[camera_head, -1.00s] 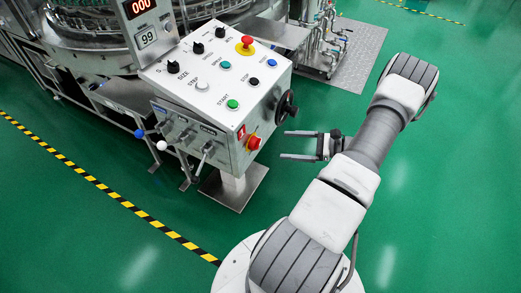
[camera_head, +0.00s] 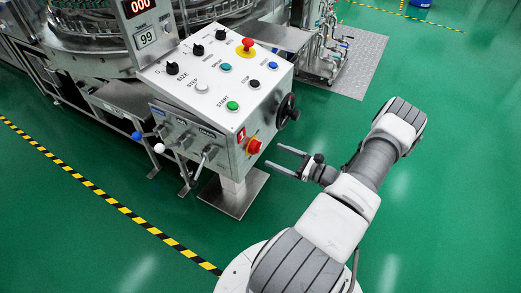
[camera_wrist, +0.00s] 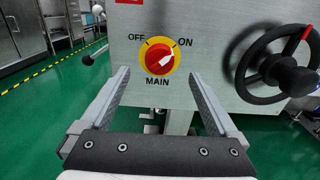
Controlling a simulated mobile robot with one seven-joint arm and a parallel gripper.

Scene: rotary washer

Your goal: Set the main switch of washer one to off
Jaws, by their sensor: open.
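The main switch (camera_head: 254,146) is a red knob on a yellow disc on the side face of the washer's control box (camera_head: 213,95). In the wrist view the main switch (camera_wrist: 160,58) has OFF at its upper left, ON at its upper right and MAIN below. Its white pointer is turned toward ON. My gripper (camera_head: 275,158) is open and empty, a short way right of the switch in the head view, fingers toward it. In the wrist view the fingers of my gripper (camera_wrist: 161,78) lie either side of and below the switch, apart from it.
A black handwheel (camera_wrist: 272,65) sticks out from the same face, right of the switch. A red emergency button (camera_head: 245,46) and several other knobs are on the box's top. Levers (camera_head: 207,155) stick out from the front. Green floor (camera_head: 450,180) is clear at the right.

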